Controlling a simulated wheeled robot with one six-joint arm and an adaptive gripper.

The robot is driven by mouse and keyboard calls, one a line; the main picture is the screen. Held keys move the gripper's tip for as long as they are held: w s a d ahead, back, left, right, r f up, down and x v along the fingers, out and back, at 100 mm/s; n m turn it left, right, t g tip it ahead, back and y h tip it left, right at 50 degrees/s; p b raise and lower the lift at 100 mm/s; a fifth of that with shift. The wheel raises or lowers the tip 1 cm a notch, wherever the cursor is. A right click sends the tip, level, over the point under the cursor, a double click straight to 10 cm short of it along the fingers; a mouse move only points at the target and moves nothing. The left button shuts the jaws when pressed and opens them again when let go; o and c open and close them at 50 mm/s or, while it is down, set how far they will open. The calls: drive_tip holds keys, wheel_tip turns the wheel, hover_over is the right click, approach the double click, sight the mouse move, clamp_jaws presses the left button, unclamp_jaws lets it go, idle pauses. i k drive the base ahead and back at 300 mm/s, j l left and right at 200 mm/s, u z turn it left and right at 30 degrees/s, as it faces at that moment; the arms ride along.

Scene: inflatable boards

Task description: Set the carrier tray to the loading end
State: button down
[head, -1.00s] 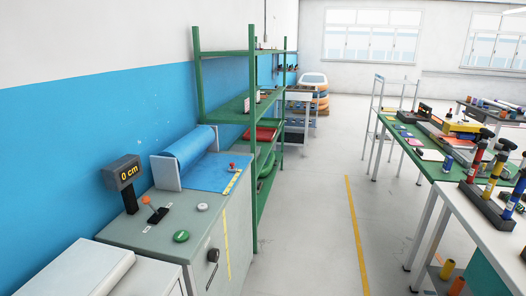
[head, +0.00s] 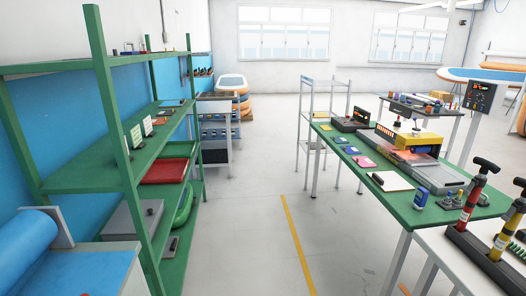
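On the green table (head: 385,198) at right stands a yellow machine (head: 417,158) with a glowing orange opening and a long grey bed. A flat grey piece (head: 440,178) lies on the bed's near right part; it may be the carrier tray, but I cannot tell for sure at this distance. The bed also reaches out on the machine's far left side (head: 376,141). My gripper is not in view.
A green shelf rack (head: 130,170) stands close at left, beside a blue roll (head: 25,250). A white table (head: 440,262) with upright pumps (head: 470,200) is at near right. The floor aisle with a yellow line (head: 297,245) is clear.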

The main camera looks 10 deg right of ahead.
sight(412, 159)
drive_tip(key=i+z, duration=0.2)
drive_tip(key=i, duration=1.55)
drive_tip(key=i+j+z, duration=0.1)
drive_tip(key=i+z, duration=0.25)
drive_tip(key=i+j+z, duration=0.35)
drive_tip(key=i, duration=0.15)
drive_tip(key=i+j+z, duration=0.2)
drive_tip(key=i+z, duration=0.15)
drive_tip(key=i+j+z, duration=0.7)
drive_tip(key=j, duration=0.25)
drive_tip(key=i+j+z, duration=0.15)
drive_tip(key=j+z, duration=0.2)
drive_tip(key=j, duration=0.2)
drive_tip(key=i+j+z, duration=0.15)
drive_tip(key=j+z, duration=0.2)
drive_tip(key=j, duration=0.25)
